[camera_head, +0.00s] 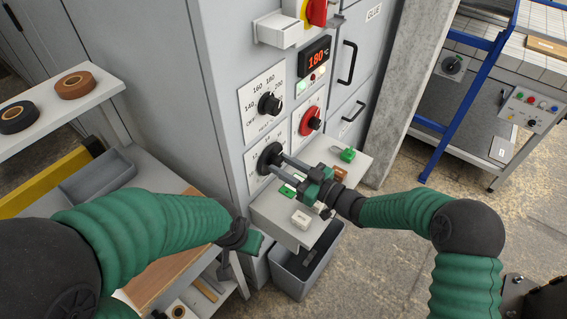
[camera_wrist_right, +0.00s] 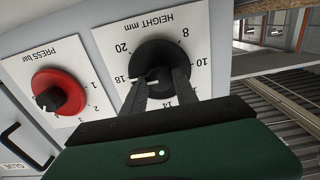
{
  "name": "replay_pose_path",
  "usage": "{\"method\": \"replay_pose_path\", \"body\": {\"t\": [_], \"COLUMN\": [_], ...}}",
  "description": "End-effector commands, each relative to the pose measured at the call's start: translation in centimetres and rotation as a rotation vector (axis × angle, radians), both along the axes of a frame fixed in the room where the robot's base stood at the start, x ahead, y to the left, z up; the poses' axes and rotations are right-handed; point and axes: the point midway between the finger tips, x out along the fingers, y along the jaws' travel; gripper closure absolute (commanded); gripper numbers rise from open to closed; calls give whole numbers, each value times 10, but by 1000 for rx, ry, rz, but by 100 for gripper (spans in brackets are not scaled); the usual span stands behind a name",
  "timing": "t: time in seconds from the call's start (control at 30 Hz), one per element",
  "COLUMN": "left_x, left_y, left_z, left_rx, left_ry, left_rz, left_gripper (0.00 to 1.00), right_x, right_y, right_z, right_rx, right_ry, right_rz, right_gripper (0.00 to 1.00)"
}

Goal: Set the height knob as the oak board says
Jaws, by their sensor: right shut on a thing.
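The height knob (camera_wrist_right: 158,66) is a black dial on a white plate marked "HEIGHT mm", upside down in the right wrist view, with numbers from 8 to 20. It shows in the head view as a dark dial (camera_head: 268,157) low on the grey cabinet. My right gripper (camera_head: 281,164) is shut on the knob, its two fingers on either side. The fingers hide part of the scale, and I cannot read the setting surely. My left gripper (camera_head: 244,239) is low beside the cabinet; its fingers are unclear. A wood-coloured board (camera_head: 160,278) lies partly behind my left arm; no writing shows.
A temperature knob (camera_head: 269,105), a red press knob (camera_head: 310,121) and a 180 °C display (camera_head: 316,57) are above. A grey ledge (camera_head: 270,213) with small blocks juts out beneath my right gripper. A grey bin (camera_head: 297,281) stands below. Tape rolls (camera_head: 75,84) lie on the left shelf.

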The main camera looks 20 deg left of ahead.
Motion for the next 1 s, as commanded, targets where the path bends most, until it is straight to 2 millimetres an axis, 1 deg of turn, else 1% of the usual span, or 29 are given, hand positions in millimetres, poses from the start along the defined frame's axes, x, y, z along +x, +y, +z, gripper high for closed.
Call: {"method": "replay_pose_path", "body": {"t": [0.03,0.43,0.47,0.6,0.63,0.9,1.0], "left_x": [0,0,0,0,0,0,0], "left_y": [0,0,0,0,0,0,0], "left_z": [0,0,0,0,0,1,1], "left_rx": [0,0,0,0,0,0,0], "left_ry": [0,0,0,0,0,0,0], "left_rz": [0,0,0,0,0,0,0], "left_gripper": [64,64,64,64,64,64,64], "right_x": [-1,-1,-1,-1,-1,-2,-3], "right_y": [-2,-2,-2,-1,-1,-1,-8], "right_z": [-8,-9,-9,-6,-6,-2,-2], "right_rx": [-13,-11,-11,-7,-6,-2,-2], "right_ry": [15,22,22,19,17,12,12], "right_rz": [-2,-1,0,0,0,0,-2], "right_gripper": [100,100,64,45,44,44,44]}}
